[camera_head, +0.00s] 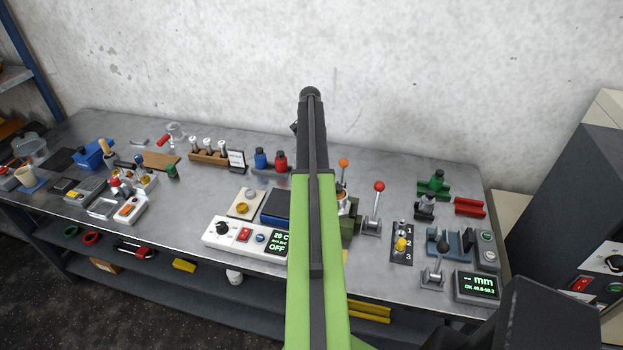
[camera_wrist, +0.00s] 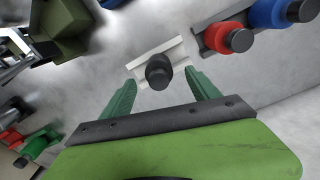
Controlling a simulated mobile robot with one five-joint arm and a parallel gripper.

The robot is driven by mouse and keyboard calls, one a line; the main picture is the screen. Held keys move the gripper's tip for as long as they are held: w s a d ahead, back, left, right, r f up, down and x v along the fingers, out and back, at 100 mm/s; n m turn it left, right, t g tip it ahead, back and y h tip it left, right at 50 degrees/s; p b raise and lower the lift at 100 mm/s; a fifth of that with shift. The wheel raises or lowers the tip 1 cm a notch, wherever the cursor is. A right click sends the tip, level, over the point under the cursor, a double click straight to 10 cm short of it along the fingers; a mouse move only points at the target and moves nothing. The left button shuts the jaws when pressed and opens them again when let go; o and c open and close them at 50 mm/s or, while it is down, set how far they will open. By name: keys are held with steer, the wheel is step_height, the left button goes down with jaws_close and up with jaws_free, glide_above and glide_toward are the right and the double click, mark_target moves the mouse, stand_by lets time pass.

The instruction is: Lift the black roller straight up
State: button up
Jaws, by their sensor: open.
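In the wrist view a black roller (camera_wrist: 158,72) shows end-on as a short dark cylinder on a pale grey holder (camera_wrist: 171,48). My gripper (camera_wrist: 161,80) has two green fingers, spread apart. The roller appears between the fingertips, with a gap on each side; neither finger visibly touches it. How deep it lies between them I cannot tell. In the head view my own arm hides the roller, its holder and my gripper.
A red roller (camera_wrist: 218,36) and a blue roller (camera_wrist: 266,12) stand in a dark grey holder to the right; both also show in the head view (camera_head: 271,160). A green fixture (camera_wrist: 60,25) is at the upper left. The wall (camera_head: 400,70) rises behind the bench.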

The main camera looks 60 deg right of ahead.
step_height(320, 180, down, 6)
steer(key=b, duration=0.5)
steer(key=shift+d+r, duration=0.1)
steer(key=shift+r, duration=0.2)
jaws_close()
